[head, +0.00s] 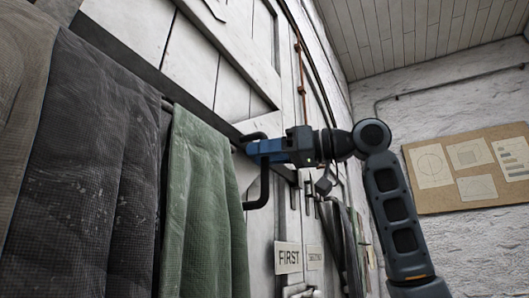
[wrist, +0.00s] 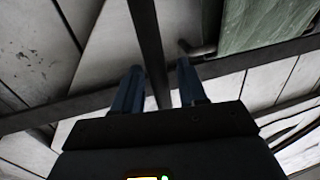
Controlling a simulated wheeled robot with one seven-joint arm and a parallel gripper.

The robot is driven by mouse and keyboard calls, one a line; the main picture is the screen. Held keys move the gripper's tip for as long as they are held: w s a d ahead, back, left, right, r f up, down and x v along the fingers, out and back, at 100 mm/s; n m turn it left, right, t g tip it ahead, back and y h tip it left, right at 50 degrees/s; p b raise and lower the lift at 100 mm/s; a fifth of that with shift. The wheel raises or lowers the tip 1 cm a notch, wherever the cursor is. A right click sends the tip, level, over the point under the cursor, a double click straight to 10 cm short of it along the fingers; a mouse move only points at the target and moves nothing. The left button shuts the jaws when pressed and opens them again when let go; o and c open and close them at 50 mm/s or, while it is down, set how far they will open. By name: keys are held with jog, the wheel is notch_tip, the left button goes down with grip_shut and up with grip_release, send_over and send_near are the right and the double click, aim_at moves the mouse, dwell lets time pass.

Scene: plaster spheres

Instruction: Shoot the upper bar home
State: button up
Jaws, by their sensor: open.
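My gripper (head: 252,148), with blue fingers, is open at a black bracket-shaped handle (head: 264,186) on the white plank door (head: 205,62). In the wrist view the two fingers (wrist: 160,78) stand on either side of a dark upright bar (wrist: 147,30). I cannot tell whether they touch it. A long dark bar (head: 120,65) runs slantwise across the door behind the cloths; a dark strip also crosses the door in the wrist view (wrist: 40,117). Which of these is the upper bar is not clear. The far end of the long bar is hidden behind my gripper and the green cloth.
Green (head: 200,205) and dark grey (head: 95,150) cloths hang from a rail close left of my gripper. A pinboard (head: 468,168) hangs on the right wall.

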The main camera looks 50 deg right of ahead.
grip_shut()
dwell(0.3)
dwell(0.3)
